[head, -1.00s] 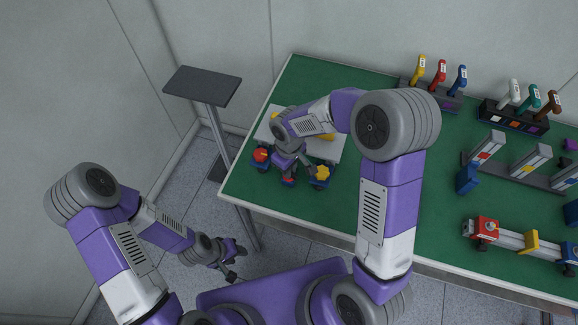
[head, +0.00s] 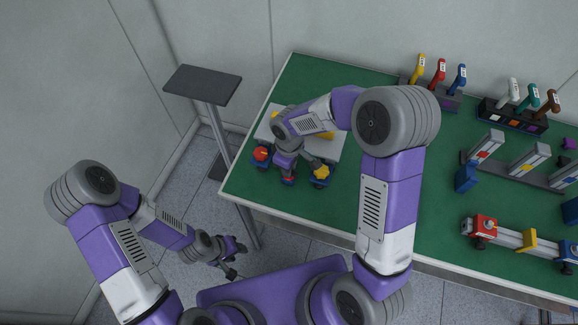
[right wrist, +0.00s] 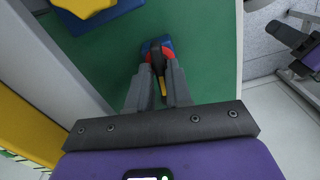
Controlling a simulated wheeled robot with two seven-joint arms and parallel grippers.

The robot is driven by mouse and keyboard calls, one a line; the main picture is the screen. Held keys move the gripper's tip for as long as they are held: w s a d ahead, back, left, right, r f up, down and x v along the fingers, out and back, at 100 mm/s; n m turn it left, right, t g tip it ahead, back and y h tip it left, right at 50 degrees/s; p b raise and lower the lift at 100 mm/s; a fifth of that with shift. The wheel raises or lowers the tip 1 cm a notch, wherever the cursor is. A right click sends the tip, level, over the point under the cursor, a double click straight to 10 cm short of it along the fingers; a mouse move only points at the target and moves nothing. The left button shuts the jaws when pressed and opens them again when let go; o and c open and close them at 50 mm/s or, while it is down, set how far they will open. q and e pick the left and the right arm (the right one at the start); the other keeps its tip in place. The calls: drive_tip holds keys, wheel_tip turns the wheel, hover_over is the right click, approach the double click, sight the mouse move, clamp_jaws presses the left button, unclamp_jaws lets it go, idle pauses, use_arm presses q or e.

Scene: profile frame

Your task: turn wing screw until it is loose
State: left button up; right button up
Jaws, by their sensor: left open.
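A white plate (head: 330,148) with yellow parts lies near the table's left end. Blue blocks along its front carry coloured knobs: a red one (head: 261,153), a yellow one (head: 321,172) and a red one in the middle (head: 289,181). My right gripper (head: 289,173) points down over the middle one. In the right wrist view my right gripper (right wrist: 161,70) has its fingertips on either side of the dark wing of a red screw (right wrist: 157,56). I cannot tell whether they press on it. My left gripper (head: 238,262) is open and empty, off the table's front edge.
Levers (head: 440,74) stand at the back of the green table (head: 335,220). A rail assembly (head: 508,239) and grey slotted blocks (head: 528,160) are at the right. A dark stand (head: 203,86) stands left of the table. The table's front middle is clear.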

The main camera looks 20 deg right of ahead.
drive_tip(key=shift+o, duration=1.4)
drive_tip(key=shift+r, duration=0.1)
wheel_tip(320, 180, up, 7)
drive_tip(key=shift+r+p, duration=0.2)
drive_tip(key=shift+p, duration=0.7)
